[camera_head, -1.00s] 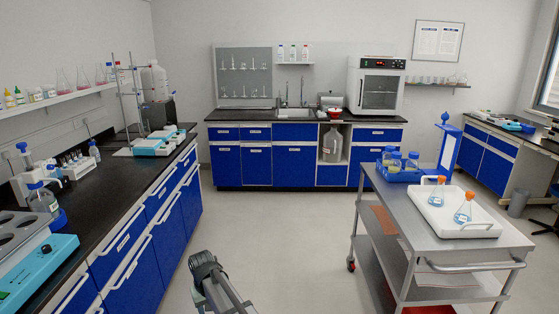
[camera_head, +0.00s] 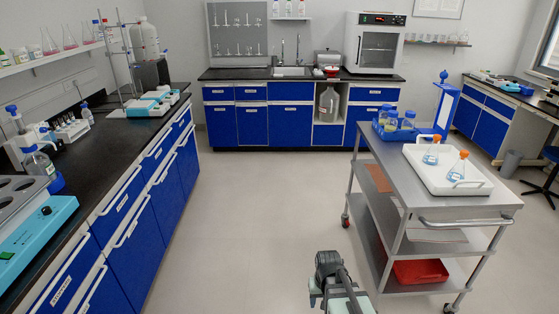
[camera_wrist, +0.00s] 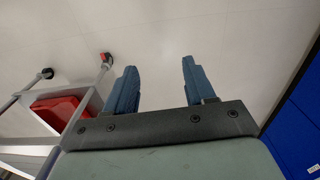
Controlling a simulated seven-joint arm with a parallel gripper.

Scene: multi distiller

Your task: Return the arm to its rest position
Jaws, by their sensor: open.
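My gripper (camera_wrist: 156,88) is open and empty in the wrist view. Its two blue fingers stand apart, with only pale floor between and beyond them. In the head view, part of my arm (camera_head: 335,280) shows at the bottom centre, over open floor between the left bench and the metal cart. The fingertips cannot be made out there.
A metal cart (camera_head: 455,205) stands close on the right, with a white tray (camera_head: 484,187) of two flasks on top and a red bin (camera_head: 418,272) below. A long black-topped bench (camera_head: 108,150) runs along the left. The floor between is clear.

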